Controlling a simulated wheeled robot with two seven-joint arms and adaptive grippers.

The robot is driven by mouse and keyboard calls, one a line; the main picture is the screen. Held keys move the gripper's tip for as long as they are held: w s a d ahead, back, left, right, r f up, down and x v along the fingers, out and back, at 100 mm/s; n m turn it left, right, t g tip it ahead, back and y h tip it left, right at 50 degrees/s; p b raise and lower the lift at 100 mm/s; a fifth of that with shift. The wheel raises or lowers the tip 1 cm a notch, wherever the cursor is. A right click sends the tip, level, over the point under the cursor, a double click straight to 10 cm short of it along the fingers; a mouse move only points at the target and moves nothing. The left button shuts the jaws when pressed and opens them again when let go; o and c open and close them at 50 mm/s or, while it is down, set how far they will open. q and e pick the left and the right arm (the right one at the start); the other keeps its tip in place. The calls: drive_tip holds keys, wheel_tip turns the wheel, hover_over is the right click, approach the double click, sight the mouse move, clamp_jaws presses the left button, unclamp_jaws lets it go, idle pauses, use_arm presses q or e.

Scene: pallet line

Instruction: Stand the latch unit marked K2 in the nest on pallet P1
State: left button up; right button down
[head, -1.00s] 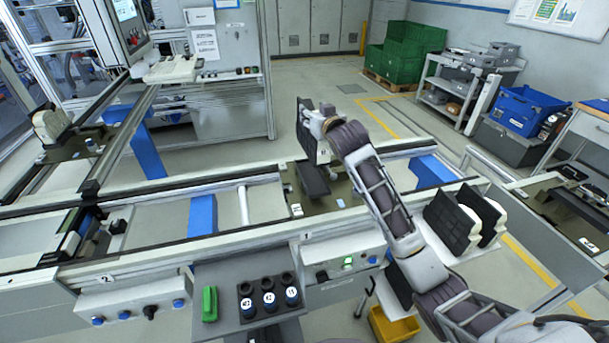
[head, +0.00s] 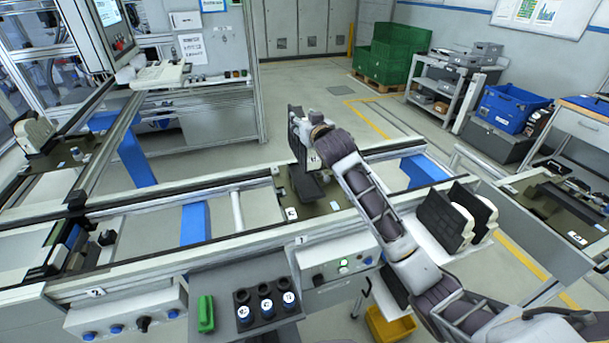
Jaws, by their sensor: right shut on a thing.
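My right gripper (head: 314,132) is shut on a latch unit, a dark upright plate (head: 297,138) with a pale part beside the jaws. Its marking is too small to read, so I cannot confirm that it is K2. The unit is above the back left of the olive pallet (head: 327,207) on the near conveyor. A dark block (head: 306,187), apparently part of the nest, stands on that pallet just below the unit. I cannot tell whether the unit touches it. The pallet's number is not legible. My left gripper is out of view.
Two more dark-faced units (head: 440,217) stand on a white shelf right of my arm. Another pallet (head: 45,160) with a pale unit is at far left. A side table (head: 560,210) is at right. Black cups (head: 265,302) and a green item (head: 205,314) lie in front.

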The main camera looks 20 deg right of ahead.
drive_tip(key=shift+f+p, duration=0.3)
drive_tip(key=shift+f, duration=2.75)
drive_tip(key=shift+f, duration=2)
drive_tip(key=c, duration=0.7)
unclamp_jaws()
drive_tip(key=shift+s, duration=0.15)
